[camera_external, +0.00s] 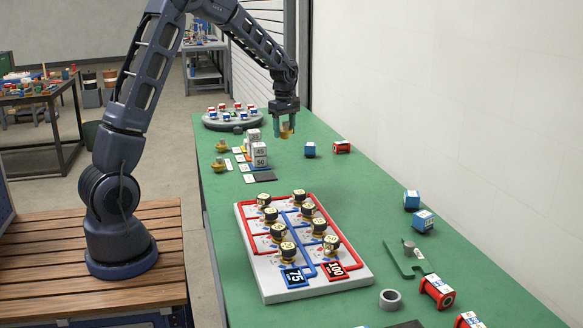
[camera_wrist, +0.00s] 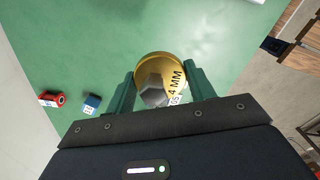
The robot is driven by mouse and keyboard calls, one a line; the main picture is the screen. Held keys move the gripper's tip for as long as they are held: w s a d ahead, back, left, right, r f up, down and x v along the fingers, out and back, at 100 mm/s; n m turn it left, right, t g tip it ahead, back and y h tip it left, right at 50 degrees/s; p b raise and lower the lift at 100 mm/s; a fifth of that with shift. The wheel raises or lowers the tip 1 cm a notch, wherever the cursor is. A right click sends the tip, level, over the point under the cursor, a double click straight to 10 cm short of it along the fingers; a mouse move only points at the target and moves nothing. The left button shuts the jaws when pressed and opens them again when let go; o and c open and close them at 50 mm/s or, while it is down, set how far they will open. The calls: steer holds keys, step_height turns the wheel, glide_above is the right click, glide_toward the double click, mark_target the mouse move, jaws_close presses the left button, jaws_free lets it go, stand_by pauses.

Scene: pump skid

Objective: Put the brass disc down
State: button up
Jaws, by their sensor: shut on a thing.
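Two other brass pieces with grey tops, a nearer one (camera_external: 218,164) and a farther one (camera_external: 221,146), stand near the left table edge.
Small cards and grey number blocks (camera_external: 259,155) stand left of my gripper. A round turntable (camera_external: 235,121) with several blocks is behind. A blue block (camera_external: 310,150) and a red one (camera_external: 342,147) lie to the right. A white pipe board (camera_external: 300,285) is nearer the camera.

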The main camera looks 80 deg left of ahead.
steer(key=w+a, duration=0.5)
steer(key=w, duration=0.4)
steer(key=w+a, duration=0.5)
steer(key=w, duration=0.3)
steer(key=shift+m, duration=0.5)
steer(key=f, duration=1.9)
steer(key=shift+w+d+f, duration=0.15)
steer(key=shift+w+f, duration=0.1)
steer(key=shift+f, duration=0.1)
steer(key=shift+f, duration=0.15)
steer(key=o, duration=1.1)
steer(key=shift+c, duration=0.2)
step_height(320, 180, up, 12)
steer(key=shift+r, duration=0.2)
